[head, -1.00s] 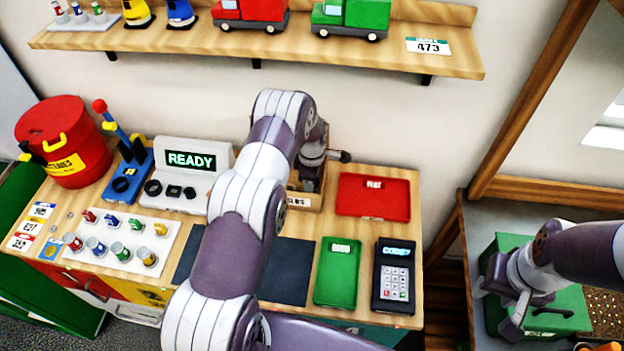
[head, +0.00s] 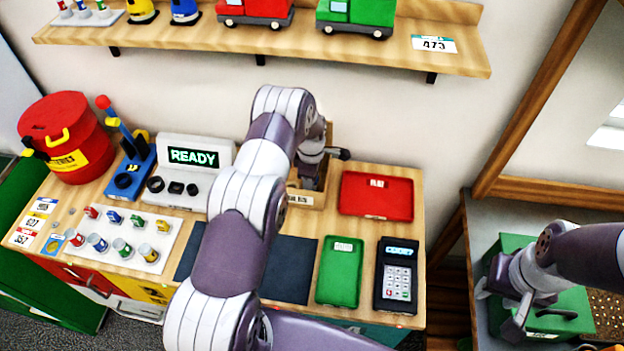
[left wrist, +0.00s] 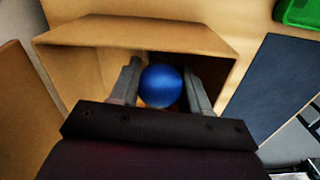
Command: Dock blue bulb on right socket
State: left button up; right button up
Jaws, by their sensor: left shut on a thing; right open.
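My left gripper (left wrist: 162,92) is shut on the blue bulb (left wrist: 160,86). In the left wrist view the bulb shows as a blue ball between the two grey fingers, within the open wooden bin (left wrist: 75,32). In the head view the left arm reaches over the labelled bin (head: 300,198), and the bulb is hidden there. The grey console (head: 213,152) with a READY display stands left of the arm. Its sloped front has several dark round fittings, the rightmost socket-like one (head: 192,189) near the arm. My right gripper (head: 499,308) is open, over a green case (head: 570,318) at the right.
A red tray (head: 376,195), a green tray (head: 339,272) and a dark keypad device (head: 397,275) lie right of the arm. A dark mat (head: 290,271) lies under it. A white board (head: 130,238) with several coloured cylinders is at left. A wall shelf (head: 270,45) overhangs the back.

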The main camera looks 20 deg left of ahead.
dwell(0.3)
pick_arm(q)
jog(key=shift+b, duration=0.3)
jog(key=shift+f+b, duration=0.85)
jog(key=shift+f, duration=0.05)
jog(key=o, duration=0.6)
jog(key=shift+r+p, duration=3.05)
jog(key=shift+r, duration=2.5)
